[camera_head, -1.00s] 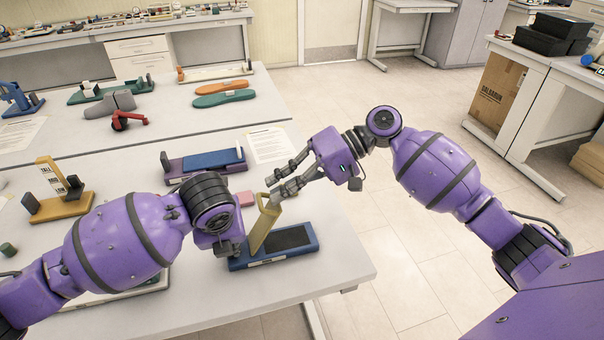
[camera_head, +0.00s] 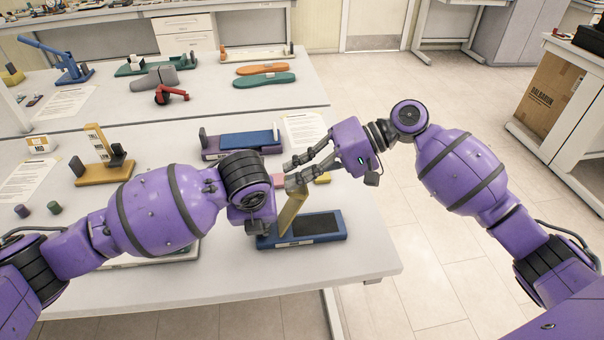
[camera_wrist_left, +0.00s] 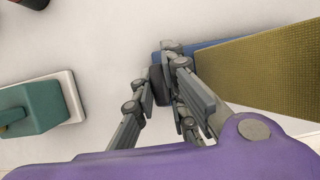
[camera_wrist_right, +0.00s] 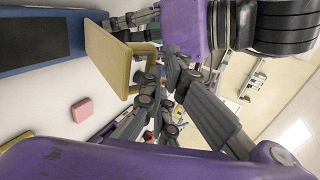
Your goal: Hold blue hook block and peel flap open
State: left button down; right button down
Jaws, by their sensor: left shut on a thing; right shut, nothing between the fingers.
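The blue hook block (camera_head: 325,226), with a black pad on top, lies near the table's front right corner. Its yellow flap (camera_head: 291,209) stands up steeply, tilted, from the block's left part. The flap also shows in the left wrist view (camera_wrist_left: 270,75) and the right wrist view (camera_wrist_right: 108,58). My left gripper (camera_wrist_left: 166,78) is shut on the block's left end, by a dark end piece; the wrist hides much of this in the head view. My right gripper (camera_head: 290,174) is shut and empty, close to the flap's upper end; whether it touches is unclear.
A purple-and-blue block (camera_head: 242,142) stands behind. A pink block (camera_wrist_right: 82,110) lies near the hook block. A yellow stand (camera_head: 105,170) is at the left. Orange and green insoles (camera_head: 264,79) lie farther back. The table is clear in front and right of the block.

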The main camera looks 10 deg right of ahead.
pick_arm(q)
jog(key=shift+d, duration=0.1)
pick_arm(e)
jog(key=shift+d, duration=0.2)
jog(key=shift+d+f, duration=0.3)
jog(key=shift+d, duration=0.3)
jog(key=r+v, duration=0.1)
jog(key=v, duration=1.3)
jog(key=shift+a, duration=0.35)
pick_arm(q)
jog(key=c, duration=1.7)
grip_release()
